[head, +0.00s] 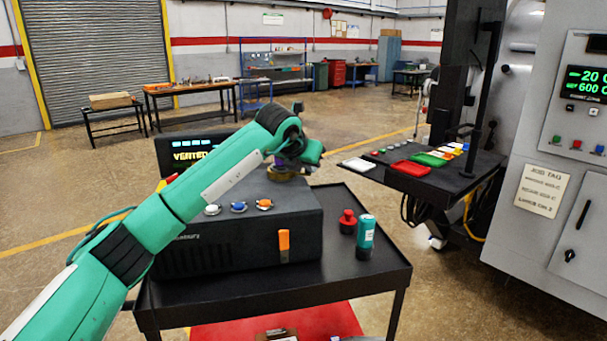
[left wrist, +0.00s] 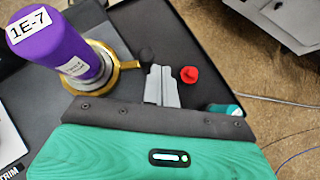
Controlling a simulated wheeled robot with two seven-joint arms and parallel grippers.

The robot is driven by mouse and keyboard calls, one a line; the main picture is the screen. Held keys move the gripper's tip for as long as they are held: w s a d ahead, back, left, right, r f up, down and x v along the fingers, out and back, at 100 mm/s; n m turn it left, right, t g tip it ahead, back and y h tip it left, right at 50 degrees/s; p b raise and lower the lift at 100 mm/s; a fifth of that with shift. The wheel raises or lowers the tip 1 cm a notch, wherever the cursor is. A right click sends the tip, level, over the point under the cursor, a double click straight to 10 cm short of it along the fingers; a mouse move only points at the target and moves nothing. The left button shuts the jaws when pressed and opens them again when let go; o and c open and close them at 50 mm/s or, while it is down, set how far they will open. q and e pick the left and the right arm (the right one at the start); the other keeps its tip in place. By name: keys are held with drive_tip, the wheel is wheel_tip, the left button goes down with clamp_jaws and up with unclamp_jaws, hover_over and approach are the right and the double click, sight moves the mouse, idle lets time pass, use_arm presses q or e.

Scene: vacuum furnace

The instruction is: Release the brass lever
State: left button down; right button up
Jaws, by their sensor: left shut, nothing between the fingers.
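A brass clamp ring (left wrist: 101,58) sits around the base of a purple cylinder labelled 1E-7 (left wrist: 58,42) in the left wrist view. A short brass lever (left wrist: 130,65) sticks out from the ring toward my left gripper (left wrist: 161,72). The gripper's grey fingers are together and empty, just right of the lever and apart from it in the picture. A dark round knob (left wrist: 147,56) shows between lever and fingers. In the head view my left gripper (head: 309,155) is above the dark box, partly covering the purple cylinder and brass part (head: 283,174); its fingertips are hidden.
The dark box (head: 240,240) stands on a black cart (head: 370,272). A red knobbed piece (head: 347,221) and a teal bottle (head: 366,232) stand at its right. A screen (head: 190,152) reads VENTED. A side shelf (head: 465,180) and furnace cabinet (head: 540,220) are at right.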

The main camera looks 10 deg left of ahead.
use_arm(q)
drive_tip(key=shift+w+d, duration=0.25)
drive_tip(key=shift+w, duration=0.35)
use_arm(e)
drive_tip(key=shift+w+f, duration=0.15)
drive_tip(key=shift+w, duration=0.25)
drive_tip(key=shift+w, duration=0.1)
use_arm(q)
drive_tip(key=shift+b, duration=0.3)
